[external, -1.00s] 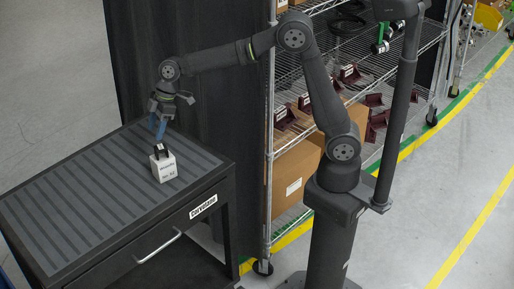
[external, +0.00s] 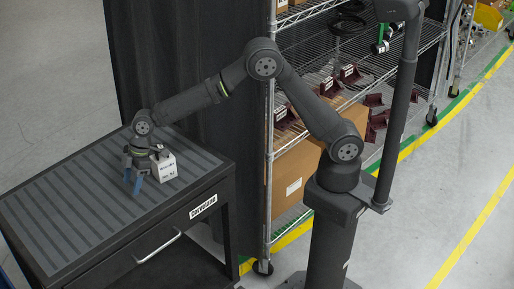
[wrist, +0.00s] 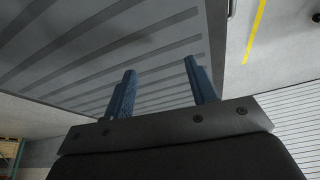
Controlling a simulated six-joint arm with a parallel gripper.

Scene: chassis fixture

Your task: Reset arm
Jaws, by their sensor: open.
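The arm's wrist partly covers the block's upper left. The blue fingers are spread apart with nothing between them; in the wrist view my gripper (wrist: 163,80) also shows open and empty above the ribbed surface (wrist: 140,45). I cannot tell whether the fingertips touch the surface.
A wire shelf rack (external: 345,60) with cardboard boxes (external: 292,182) and dark red parts (external: 351,75) stands behind my arm. The cart has a drawer with a handle (external: 158,247) at its front. The cart top left of the gripper is clear.

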